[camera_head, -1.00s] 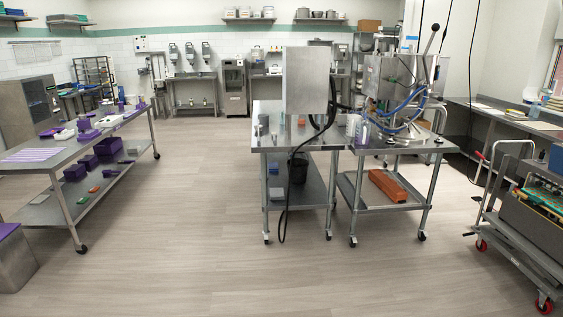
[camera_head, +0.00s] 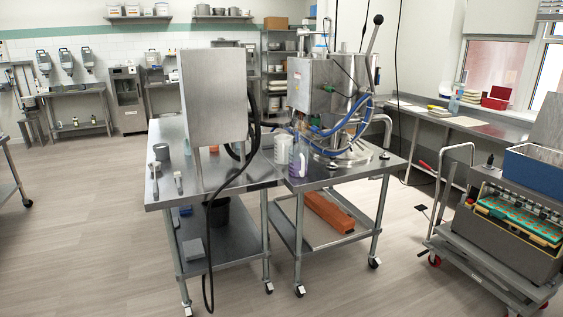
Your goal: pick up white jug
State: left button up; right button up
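A white container (camera_head: 283,148), which looks like the white jug, stands upright on the steel tables near where the two tops meet. It is small at this distance, and I cannot make out a handle. A clear bottle with purplish contents (camera_head: 299,162) stands right beside it, to its front right. Neither of my grippers is in view.
A large steel box (camera_head: 214,98) and a depositor machine with blue hoses (camera_head: 330,95) stand on the tables. A black cable hangs in front. A cart with a blue bin (camera_head: 535,168) is at right. The floor (camera_head: 120,255) at front left is clear.

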aim_at(280, 146)
jog(key=i+l+z, duration=0.3)
jog(key=i, duration=0.6)
jog(key=i+j+z, duration=0.25)
jog(key=i, duration=0.6)
jog(key=l, duration=0.1)
